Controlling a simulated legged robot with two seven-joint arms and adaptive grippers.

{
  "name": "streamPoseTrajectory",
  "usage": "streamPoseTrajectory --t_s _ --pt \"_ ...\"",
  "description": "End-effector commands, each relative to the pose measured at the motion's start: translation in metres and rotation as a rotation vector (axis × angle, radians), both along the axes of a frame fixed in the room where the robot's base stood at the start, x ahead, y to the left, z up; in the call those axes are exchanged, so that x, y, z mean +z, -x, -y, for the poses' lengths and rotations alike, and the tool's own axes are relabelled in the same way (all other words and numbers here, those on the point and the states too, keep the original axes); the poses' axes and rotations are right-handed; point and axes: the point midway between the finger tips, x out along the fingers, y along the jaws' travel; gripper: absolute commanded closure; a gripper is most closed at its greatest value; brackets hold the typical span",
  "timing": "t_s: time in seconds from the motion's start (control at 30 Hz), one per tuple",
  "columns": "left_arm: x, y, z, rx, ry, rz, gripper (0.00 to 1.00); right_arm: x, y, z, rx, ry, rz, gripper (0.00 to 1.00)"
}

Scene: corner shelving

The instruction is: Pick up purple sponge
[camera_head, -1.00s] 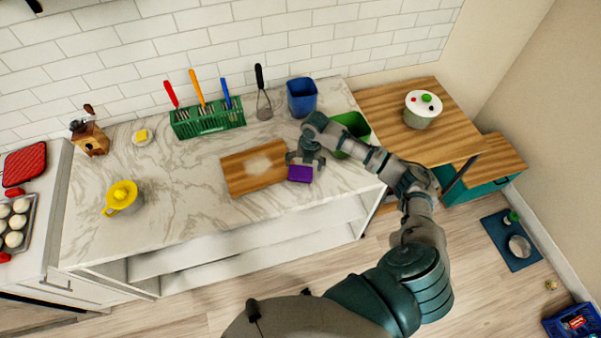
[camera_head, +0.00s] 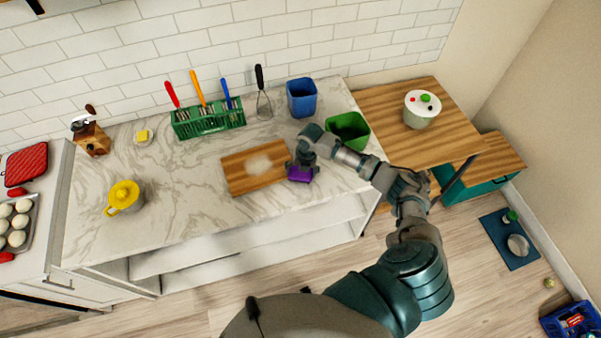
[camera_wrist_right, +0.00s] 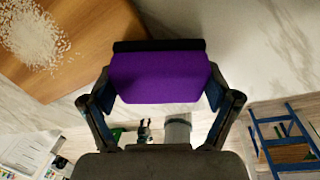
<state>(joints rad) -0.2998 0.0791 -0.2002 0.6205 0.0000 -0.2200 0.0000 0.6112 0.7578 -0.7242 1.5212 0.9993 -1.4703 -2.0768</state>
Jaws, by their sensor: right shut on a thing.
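The purple sponge (camera_head: 300,175) is at the right end of the wooden cutting board, over the marble counter. My right gripper (camera_head: 303,168) is above it in the head view, with its fingers around it. In the right wrist view the sponge (camera_wrist_right: 160,78) fills the space between the two fingers of the right gripper (camera_wrist_right: 160,90), which press on its left and right sides. A dark strip runs along its far edge. I cannot tell whether the sponge still touches the counter. My left gripper is not in view.
The cutting board (camera_head: 237,178) holds a pile of white grains (camera_head: 258,165). A green utensil rack (camera_head: 209,120) is at the back.

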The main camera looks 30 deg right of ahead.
Motion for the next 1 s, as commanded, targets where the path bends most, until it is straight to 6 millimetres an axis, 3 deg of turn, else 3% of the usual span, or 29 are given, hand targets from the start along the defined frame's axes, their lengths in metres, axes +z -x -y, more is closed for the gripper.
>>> streamPoseTrajectory --t_s 0.17,0.47,1.0 --pt "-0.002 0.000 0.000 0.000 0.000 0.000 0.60 0.004 0.000 0.000 0.000 0.000 0.000 0.41" --pt "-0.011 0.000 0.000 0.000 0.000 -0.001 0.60 0.035 0.003 -0.002 0.002 0.000 0.000 0.41" --pt "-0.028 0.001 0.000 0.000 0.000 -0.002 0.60 0.047 0.115 -0.071 0.003 0.000 0.000 0.41"
